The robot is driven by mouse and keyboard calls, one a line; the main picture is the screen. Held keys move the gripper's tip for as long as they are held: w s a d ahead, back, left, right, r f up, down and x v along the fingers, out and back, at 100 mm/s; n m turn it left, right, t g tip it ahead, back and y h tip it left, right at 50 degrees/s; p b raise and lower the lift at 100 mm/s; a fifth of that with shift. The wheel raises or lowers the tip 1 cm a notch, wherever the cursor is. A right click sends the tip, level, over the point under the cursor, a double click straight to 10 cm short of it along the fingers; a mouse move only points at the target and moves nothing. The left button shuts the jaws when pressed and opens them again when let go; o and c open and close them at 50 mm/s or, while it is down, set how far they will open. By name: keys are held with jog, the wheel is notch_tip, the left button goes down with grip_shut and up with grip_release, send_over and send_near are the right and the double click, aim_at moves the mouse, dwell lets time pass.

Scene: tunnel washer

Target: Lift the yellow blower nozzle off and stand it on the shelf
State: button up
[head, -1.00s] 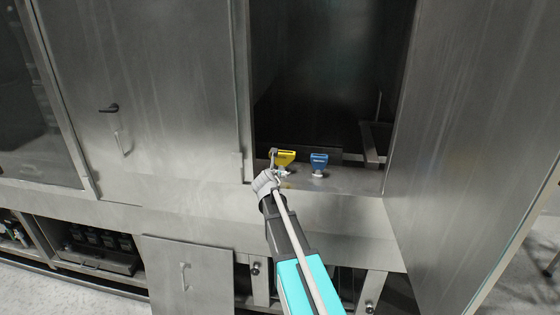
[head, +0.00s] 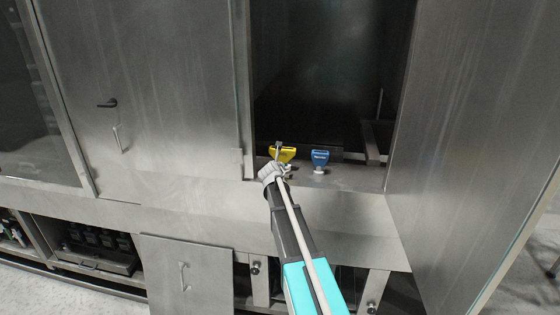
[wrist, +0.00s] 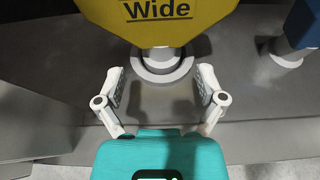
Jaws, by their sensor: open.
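The yellow blower nozzle (head: 284,154) stands on the ledge of the open washer compartment, partly hidden behind my gripper in the head view. In the wrist view the yellow nozzle (wrist: 158,20) carries the word "Wide" and sits on a pale round collar (wrist: 162,66). My gripper (head: 280,160) is in front of it. In the wrist view my gripper (wrist: 159,88) is open, with its two fingers apart on either side, just short of the collar, and nothing between them. I cannot make out which surface is the shelf.
A blue nozzle (head: 320,160) stands on the ledge to the right of the yellow one; part of it shows in the wrist view (wrist: 300,25). A large open door (head: 475,130) bounds the right side. The metal ledge (head: 350,178) right of the blue nozzle is clear.

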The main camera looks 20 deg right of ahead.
jog(key=shift+w+f, duration=0.1)
dwell(0.3)
jog(key=shift+b+x, duration=1.1)
jog(key=shift+x, duration=1.45)
grip_shut()
